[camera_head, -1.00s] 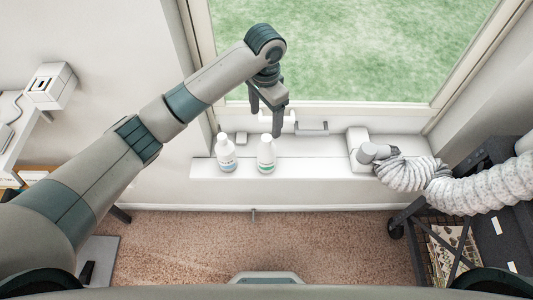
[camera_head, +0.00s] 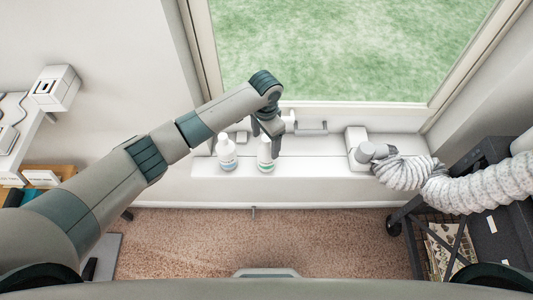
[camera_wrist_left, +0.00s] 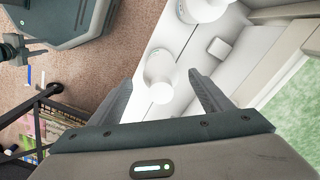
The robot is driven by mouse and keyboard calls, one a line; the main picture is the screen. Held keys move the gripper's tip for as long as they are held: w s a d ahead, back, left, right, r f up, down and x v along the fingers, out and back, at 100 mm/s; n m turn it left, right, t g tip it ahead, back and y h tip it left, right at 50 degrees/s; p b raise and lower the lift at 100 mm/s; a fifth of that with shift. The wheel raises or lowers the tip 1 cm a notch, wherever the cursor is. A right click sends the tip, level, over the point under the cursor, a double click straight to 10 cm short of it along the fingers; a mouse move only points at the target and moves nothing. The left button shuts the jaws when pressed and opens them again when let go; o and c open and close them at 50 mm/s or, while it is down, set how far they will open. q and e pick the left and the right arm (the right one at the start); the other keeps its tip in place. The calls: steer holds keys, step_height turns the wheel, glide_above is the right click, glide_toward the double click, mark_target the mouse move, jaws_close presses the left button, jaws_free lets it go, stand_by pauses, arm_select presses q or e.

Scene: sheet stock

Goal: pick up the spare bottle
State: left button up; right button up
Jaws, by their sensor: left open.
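Two white bottles with labels stand upright on the windowsill (camera_head: 320,168), a left bottle (camera_head: 227,157) and a right bottle (camera_head: 264,158). I cannot tell by looks which is the spare. My left gripper (camera_head: 267,143) is open and points down at the right bottle, partly covering its top. In the left wrist view the gripper's fingers (camera_wrist_left: 159,80) spread to either side of the right bottle (camera_wrist_left: 159,68), with its round cap toward me. The left bottle (camera_wrist_left: 197,9) shows at the top edge there.
A white hose (camera_head: 410,172) with a grey end lies on the sill at right, above a dark cart (camera_head: 485,210). A small block (camera_head: 241,137) sits behind the left bottle. The window (camera_head: 340,50) rises behind. The sill between the right bottle and hose is clear.

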mark_target(266, 149)
arm_select(q)
steer(key=shift+f, duration=0.65)
step_height(266, 149, down, 3)
steer(key=shift+w+d+p, duration=0.1)
steer(key=shift+p, duration=0.55)
steer(key=shift+f, duration=0.65)
arm_select(e)
steer(key=shift+w+a+r, duration=0.15)
steer(key=shift+w+r, duration=0.3)
steer(key=shift+r, duration=0.3)
arm_select(q)
steer(key=shift+c, duration=0.5)
steer(key=c, duration=1.3)
steer(key=shift+w+r, duration=0.1)
steer(key=shift+r, duration=0.1)
